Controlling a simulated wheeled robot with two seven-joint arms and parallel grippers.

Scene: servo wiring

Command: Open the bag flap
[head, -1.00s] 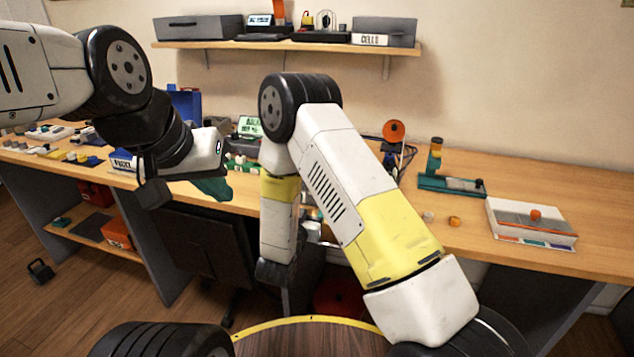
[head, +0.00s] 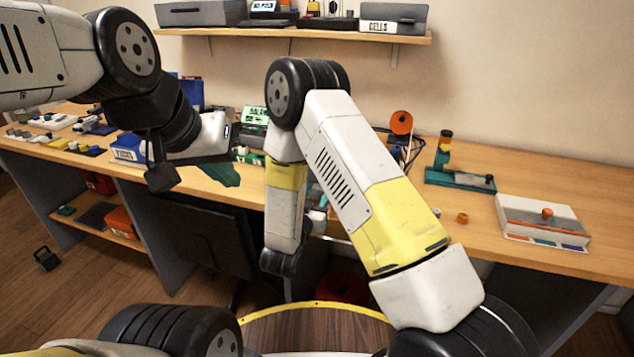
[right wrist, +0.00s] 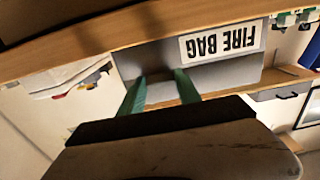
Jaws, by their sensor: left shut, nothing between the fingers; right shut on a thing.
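The grey bag (right wrist: 218,76) shows in the right wrist view, with a white label that reads FIRE BAG upside down. The teal fingers of my right gripper (right wrist: 160,85) reach to its edge and are shut on a dark part between them, apparently the bag flap (right wrist: 158,76); the exact grip is hard to see. In the head view my right gripper (head: 280,264) points down in front of the desk; the bag cannot be made out there. My left gripper (head: 162,178) is shut and empty, near the desk's front edge at left.
The wooden desk (head: 350,235) holds a teal stand (head: 460,180), a white box (head: 542,220) and a teal piece (head: 220,173). A dark chair (head: 205,235) stands under it. In the right wrist view, a wooden edge (right wrist: 130,35) runs close by the bag.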

